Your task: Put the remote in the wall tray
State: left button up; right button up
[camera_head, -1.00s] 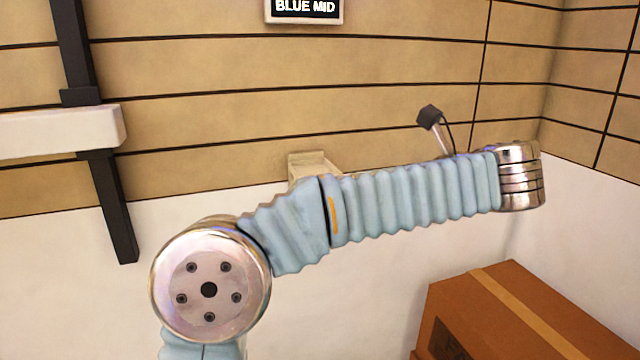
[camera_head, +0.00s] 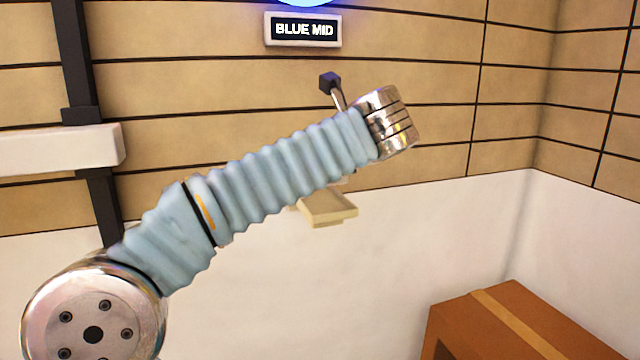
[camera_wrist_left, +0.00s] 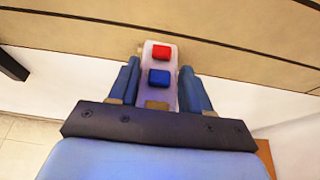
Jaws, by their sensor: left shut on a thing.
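The remote (camera_wrist_left: 161,62) is white with a red and a blue button. In the left wrist view it stands between the two blue fingers of my left gripper (camera_wrist_left: 160,82), which is shut on it. Its far end points toward the tan wall. My right gripper is in neither view.
A "BLUE MID" sign (camera_head: 303,30) hangs on the wall below a blue glowing light (camera_head: 305,1). A white shelf (camera_head: 60,148) with a black upright (camera_head: 76,60) is at the left. A brown box (camera_head: 510,325) stands at the lower right. Wall space right of my wrist is clear.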

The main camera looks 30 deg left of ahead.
aim_at(320, 200)
pick_arm(q)
jog(key=shift+w+a+f, duration=0.25)
jog(key=shift+a+f, duration=0.05)
jog(key=shift+f, duration=0.2)
jog(key=shift+w+a+f, duration=0.25)
jog(key=shift+f, duration=0.25)
jog(key=shift+w+a+f+b, duration=0.15)
jog(key=shift+f+b, duration=0.5)
jog(key=shift+f, duration=1)
jog(key=shift+f, duration=0.15)
jog(key=o, duration=1.2)
jog(key=shift+c, duration=0.2)
jog(key=p+v, duration=0.1)
jog(key=v, duration=1.1)
jog(key=shift+r, duration=0.2)
